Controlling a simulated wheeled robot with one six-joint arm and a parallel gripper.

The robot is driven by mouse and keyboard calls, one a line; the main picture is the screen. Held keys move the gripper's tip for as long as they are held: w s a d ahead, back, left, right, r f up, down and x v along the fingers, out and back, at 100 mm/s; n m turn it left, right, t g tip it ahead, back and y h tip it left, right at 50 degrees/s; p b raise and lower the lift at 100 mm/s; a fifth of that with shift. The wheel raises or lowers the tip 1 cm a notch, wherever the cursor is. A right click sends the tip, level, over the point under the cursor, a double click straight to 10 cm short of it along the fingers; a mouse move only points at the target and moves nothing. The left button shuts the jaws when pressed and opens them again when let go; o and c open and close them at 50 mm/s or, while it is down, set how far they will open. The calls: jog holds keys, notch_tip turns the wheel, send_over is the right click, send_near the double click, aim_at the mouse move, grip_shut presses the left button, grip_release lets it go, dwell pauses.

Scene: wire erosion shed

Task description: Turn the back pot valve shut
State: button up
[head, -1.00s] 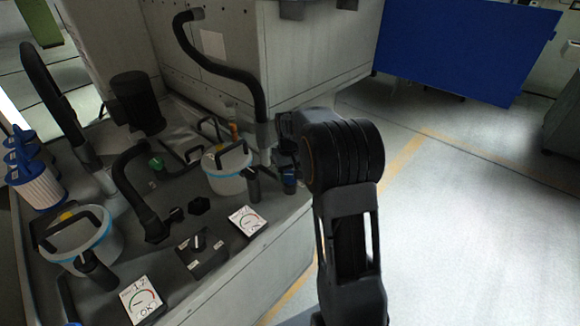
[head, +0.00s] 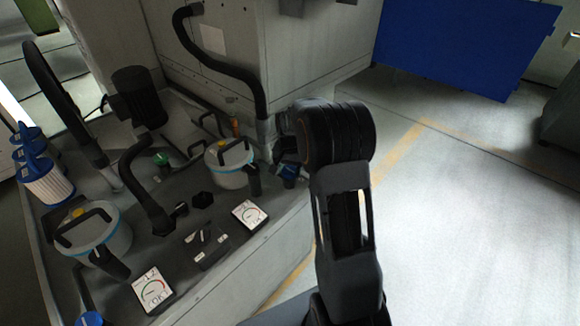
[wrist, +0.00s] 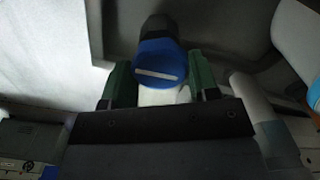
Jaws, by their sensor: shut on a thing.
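The back pot valve has a blue round knob (head: 290,171), low on the bench edge beside the back pot (head: 229,165), a white canister with a blue band. My gripper (head: 283,150) is at this knob, partly hidden by my own wrist. In the wrist view, the blue knob (wrist: 158,66) has a white bar lying nearly level across its face. The green-padded fingers of my gripper (wrist: 161,82) stand on either side of it, shut on the knob. The contact points are hard to see.
A front pot (head: 115,238) and another blue knob (head: 90,318) are at the lower left. Two gauge cards, back (head: 249,214) and front (head: 153,289), lie near the bench edge. A black hose (head: 255,85) hangs behind my gripper. Open floor (head: 450,230) lies to the right.

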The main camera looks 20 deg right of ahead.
aim_at(289, 169)
dwell(0.4)
jog(key=o, duration=0.9)
notch_tip(289, 169, up, 14)
jog(key=p, duration=0.2)
jog(key=shift+p, duration=0.35)
